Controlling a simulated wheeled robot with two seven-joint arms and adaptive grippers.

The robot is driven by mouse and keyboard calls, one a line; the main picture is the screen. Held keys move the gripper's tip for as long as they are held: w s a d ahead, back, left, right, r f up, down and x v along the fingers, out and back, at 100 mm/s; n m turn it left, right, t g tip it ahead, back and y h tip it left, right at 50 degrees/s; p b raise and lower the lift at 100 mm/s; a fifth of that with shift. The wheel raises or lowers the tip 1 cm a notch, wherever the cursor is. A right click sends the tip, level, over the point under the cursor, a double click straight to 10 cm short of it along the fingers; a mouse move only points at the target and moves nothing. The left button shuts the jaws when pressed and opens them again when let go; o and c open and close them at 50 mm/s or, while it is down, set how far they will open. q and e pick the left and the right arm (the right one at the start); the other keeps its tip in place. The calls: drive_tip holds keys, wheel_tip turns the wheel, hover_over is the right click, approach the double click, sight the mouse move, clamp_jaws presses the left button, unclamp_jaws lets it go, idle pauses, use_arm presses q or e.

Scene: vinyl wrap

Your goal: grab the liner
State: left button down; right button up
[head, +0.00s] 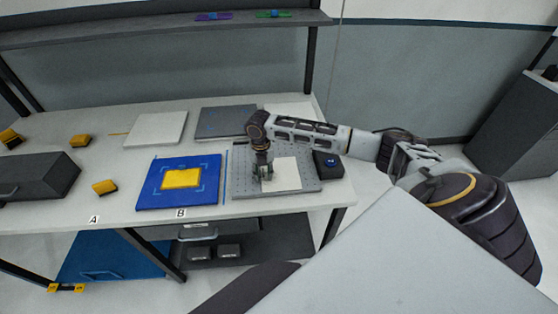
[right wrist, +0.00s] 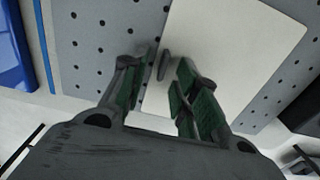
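The liner appears to be the thin off-white sheet (head: 288,174) lying on the grey perforated plate (head: 242,184) at the right end of the table. It also shows in the right wrist view (right wrist: 225,60), with a small dark tab (right wrist: 164,65) at its left edge. My right gripper (head: 263,176) points down over the sheet's left edge. In the right wrist view its green-padded fingers (right wrist: 163,72) are apart, one on each side of the tab. I cannot tell whether they touch it. My left gripper is not in view.
A blue mat (head: 147,197) with a yellow square (head: 181,179) lies left of the plate. A dark box with a blue button (head: 329,164) stands to its right. Behind are a white panel (head: 156,129) and a grey panel (head: 224,121). A dark box (head: 40,177) and yellow blocks (head: 105,187) are farther left.

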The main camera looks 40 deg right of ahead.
drive_tip(key=shift+c, duration=0.4)
clamp_jaws()
idle(0.4)
wheel_tip(320, 180, up, 10)
drive_tip(key=shift+b, duration=0.4)
idle(0.6)
